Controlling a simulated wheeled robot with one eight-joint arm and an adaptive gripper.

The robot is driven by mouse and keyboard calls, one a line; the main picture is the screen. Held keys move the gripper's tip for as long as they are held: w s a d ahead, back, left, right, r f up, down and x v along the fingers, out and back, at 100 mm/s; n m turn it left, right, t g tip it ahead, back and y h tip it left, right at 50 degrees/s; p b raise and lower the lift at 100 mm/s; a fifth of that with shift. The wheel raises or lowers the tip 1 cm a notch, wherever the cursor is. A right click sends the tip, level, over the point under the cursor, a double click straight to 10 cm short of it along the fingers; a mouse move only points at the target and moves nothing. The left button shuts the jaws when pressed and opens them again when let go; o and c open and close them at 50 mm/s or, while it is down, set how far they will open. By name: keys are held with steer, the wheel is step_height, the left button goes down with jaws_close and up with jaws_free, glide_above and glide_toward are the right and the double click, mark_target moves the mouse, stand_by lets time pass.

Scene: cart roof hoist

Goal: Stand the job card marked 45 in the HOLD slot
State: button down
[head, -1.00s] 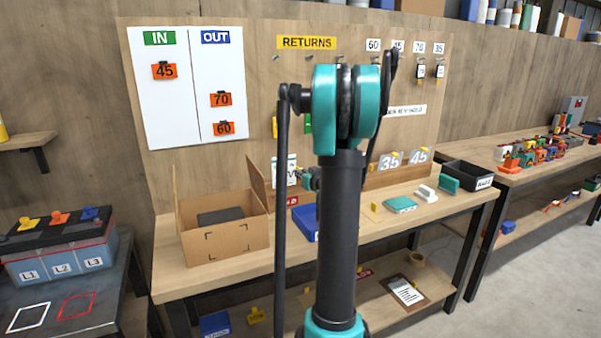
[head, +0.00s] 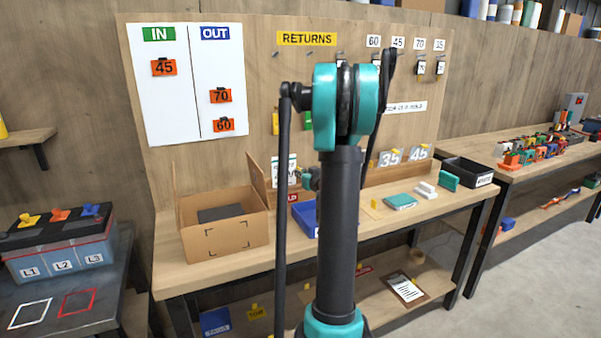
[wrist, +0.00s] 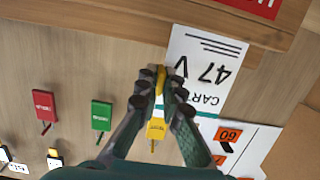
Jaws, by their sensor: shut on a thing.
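My gripper (wrist: 160,88) is shut on a narrow yellow piece (wrist: 159,80) in the wrist view. Whatever hangs from this piece is hidden or edge-on, and I cannot read a number on it. In the head view the gripper is mostly hidden behind my arm, near the back of the bench. The red HOLD sign (head: 292,196) is at the left of the arm; part of a red sign (wrist: 250,5) also shows in the wrist view. The slot itself is not clear.
A white printed card (wrist: 207,65) is beside my fingers, upside down in the wrist view. Red (wrist: 44,105), green (wrist: 101,115) and yellow (wrist: 156,130) tags hang on the board. An open cardboard box (head: 222,238) and a blue tray (head: 305,220) stand on the bench.

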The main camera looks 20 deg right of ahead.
steer(key=shift+f, duration=0.85)
steer(key=c, duration=1.6)
jaws_free()
steer(key=shift+o, duration=0.2)
steer(key=o, duration=0.4)
steer(key=shift+o, duration=0.2)
steer(key=s, duration=0.7)
steer(key=shift+d, duration=0.1)
